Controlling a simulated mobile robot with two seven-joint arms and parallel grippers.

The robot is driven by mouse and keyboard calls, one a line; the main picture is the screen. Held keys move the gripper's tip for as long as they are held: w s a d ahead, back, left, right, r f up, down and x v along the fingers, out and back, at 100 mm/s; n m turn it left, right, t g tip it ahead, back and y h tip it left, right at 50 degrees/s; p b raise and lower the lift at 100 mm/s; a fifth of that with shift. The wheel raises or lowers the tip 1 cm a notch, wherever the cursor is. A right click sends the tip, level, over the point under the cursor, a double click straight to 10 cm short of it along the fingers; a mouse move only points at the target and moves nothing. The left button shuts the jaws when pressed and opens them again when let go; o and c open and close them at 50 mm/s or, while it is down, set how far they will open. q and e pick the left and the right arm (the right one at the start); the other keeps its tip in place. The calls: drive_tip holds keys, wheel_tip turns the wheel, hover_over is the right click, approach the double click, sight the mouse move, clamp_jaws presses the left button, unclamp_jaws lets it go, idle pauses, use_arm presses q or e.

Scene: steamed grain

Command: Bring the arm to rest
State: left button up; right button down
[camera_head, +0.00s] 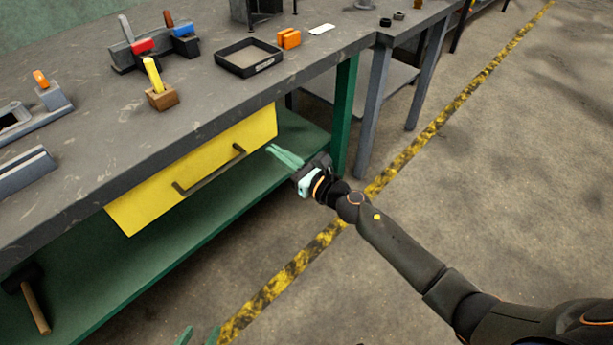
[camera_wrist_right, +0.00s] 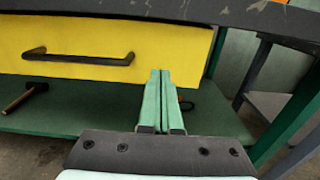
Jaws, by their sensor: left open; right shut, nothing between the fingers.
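My right gripper (camera_head: 285,157) reaches in from the right in the head view, its green fingers together and empty. The fingers point at the right end of the yellow drawer front (camera_head: 135,215), to the right of its dark handle (camera_head: 208,168). In the right wrist view the closed fingers (camera_wrist_right: 160,78) stand upright in front of the drawer's right part (camera_wrist_right: 185,48), with the handle (camera_wrist_right: 80,57) to their left. I cannot tell whether they touch it. My left gripper (camera_head: 199,337) shows only as two green fingertips set apart at the bottom edge.
The grey workbench top (camera_head: 105,110) holds a black tray (camera_head: 247,72), an orange block (camera_head: 288,38) and a wooden block with a yellow tool (camera_head: 161,96). A hammer (camera_head: 36,308) lies on the green lower shelf (camera_head: 130,268). The floor (camera_head: 470,190) to the right is clear.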

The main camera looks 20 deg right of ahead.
drive_tip(key=v, duration=0.7)
drive_tip(key=shift+s+d, duration=0.15)
drive_tip(key=shift+d, duration=0.1)
drive_tip(key=shift+f, duration=0.1)
